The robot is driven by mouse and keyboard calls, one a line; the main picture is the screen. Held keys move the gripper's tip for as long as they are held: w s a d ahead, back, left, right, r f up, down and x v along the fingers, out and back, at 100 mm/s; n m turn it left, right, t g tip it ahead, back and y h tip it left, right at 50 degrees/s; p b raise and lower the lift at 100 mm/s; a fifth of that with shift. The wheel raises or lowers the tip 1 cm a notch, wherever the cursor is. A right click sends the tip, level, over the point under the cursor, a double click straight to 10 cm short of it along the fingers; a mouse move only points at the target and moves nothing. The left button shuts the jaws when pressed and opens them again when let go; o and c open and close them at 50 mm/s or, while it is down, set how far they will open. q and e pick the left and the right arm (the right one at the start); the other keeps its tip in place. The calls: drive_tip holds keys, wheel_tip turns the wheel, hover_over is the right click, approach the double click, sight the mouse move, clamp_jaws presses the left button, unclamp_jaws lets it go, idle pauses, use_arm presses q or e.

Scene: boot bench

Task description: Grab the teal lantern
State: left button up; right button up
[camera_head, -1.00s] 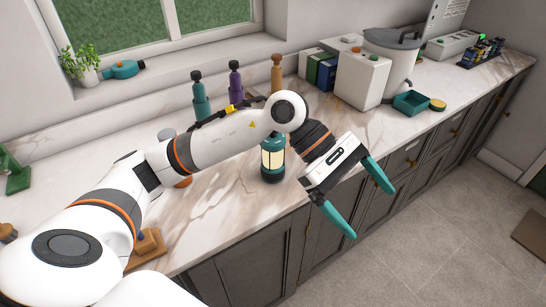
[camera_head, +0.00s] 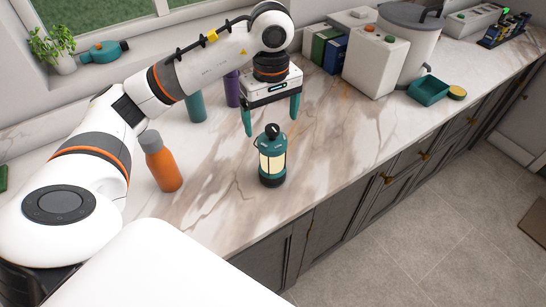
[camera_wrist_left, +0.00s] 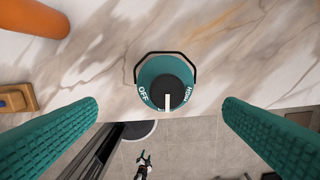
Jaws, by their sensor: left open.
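The teal lantern (camera_head: 272,158) stands upright on the marble counter near its front edge, with a lit cream panel and a dark base. In the left wrist view its top shows as a dark knob (camera_wrist_left: 166,92) marked OFF and HIGH, with a black wire handle around it. My left gripper (camera_head: 270,118) is open and empty, fingers pointing down, above and slightly behind the lantern in the head view. In the left wrist view its teal fingers (camera_wrist_left: 160,108) are spread wide, one to each side of the lantern, not touching it.
An orange bottle (camera_head: 162,162) with a grey cap stands left of the lantern. Teal (camera_head: 196,106) and purple (camera_head: 232,90) bottles stand behind, partly hidden by my arm. The counter right of the lantern is clear.

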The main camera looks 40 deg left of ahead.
sight(271, 127)
use_arm(q)
drive_tip(key=shift+w+a+f+p, duration=0.1)
drive_tip(key=shift+a+f+p, duration=0.1)
drive_tip(key=shift+f, duration=0.45)
drive_tip(key=shift+w+a+f+p, duration=0.1)
drive_tip(key=shift+f+p, duration=0.05)
drive_tip(key=shift+f, duration=0.45)
drive_tip(key=shift+w+f+p, duration=0.2)
drive_tip(key=shift+f+p, duration=0.55)
drive_tip(key=shift+f, duration=0.2)
wheel_tip(271, 127, down, 3)
drive_tip(key=shift+d+f+p, duration=0.1)
drive_tip(key=shift+f+p, duration=0.1)
drive_tip(key=shift+p, duration=0.5)
drive_tip(key=shift+f, duration=0.25)
drive_tip(key=shift+w, duration=0.1)
drive_tip(key=c, duration=1.6)
use_arm(e)
drive_tip(key=r, duration=0.2)
drive_tip(key=w+r, duration=0.1)
drive_tip(key=shift+a+r, duration=0.2)
drive_tip(key=shift+r, duration=0.15)
use_arm(q)
drive_tip(key=shift+r, duration=0.1)
drive_tip(key=shift+c, duration=0.2)
